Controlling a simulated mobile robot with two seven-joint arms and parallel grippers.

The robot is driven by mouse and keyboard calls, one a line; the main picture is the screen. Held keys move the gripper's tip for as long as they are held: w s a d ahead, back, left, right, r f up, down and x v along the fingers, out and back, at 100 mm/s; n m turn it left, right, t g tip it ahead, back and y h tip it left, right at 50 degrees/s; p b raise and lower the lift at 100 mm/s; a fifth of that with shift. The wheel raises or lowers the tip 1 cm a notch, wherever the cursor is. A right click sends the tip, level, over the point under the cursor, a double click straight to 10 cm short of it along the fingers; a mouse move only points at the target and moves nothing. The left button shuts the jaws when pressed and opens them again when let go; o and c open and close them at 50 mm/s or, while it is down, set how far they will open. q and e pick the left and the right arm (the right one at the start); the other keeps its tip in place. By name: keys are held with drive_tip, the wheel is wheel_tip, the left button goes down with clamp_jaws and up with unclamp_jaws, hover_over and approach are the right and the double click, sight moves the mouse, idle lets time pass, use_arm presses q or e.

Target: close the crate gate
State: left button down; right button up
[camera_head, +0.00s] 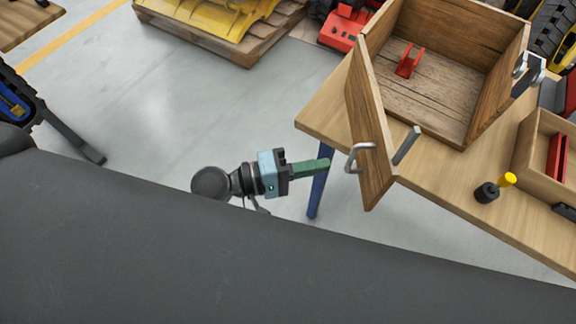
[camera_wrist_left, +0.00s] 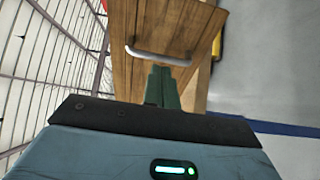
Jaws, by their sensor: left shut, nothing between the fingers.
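A wooden crate (camera_head: 510,70) stands on a wooden table with its gate (camera_head: 367,130) swung open toward me. The gate carries a metal handle (camera_head: 359,150) on its outer face. A grey latch bar (camera_head: 406,146) shows at the crate's front edge. A red bracket (camera_head: 408,62) sits inside the crate. My left gripper (camera_head: 325,165) has green fingers, shut and empty, just left of the handle. In the left wrist view the fingers (camera_wrist_left: 162,88) point at the gate (camera_wrist_left: 165,25), with the handle (camera_wrist_left: 158,56) just beyond their tips. Contact cannot be told. My right gripper is not in view.
The table (camera_head: 440,190) bears a black and yellow tool (camera_head: 494,189) and a wooden bin (camera_head: 533,148) with red and dark items at the right. A pallet (camera_head: 225,40) with yellow parts stands behind.

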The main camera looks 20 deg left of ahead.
use_arm(q)
drive_tip(key=shift+p+x, duration=0.3)
drive_tip(key=shift+x, duration=1.45)
drive_tip(key=shift+d, duration=0.1)
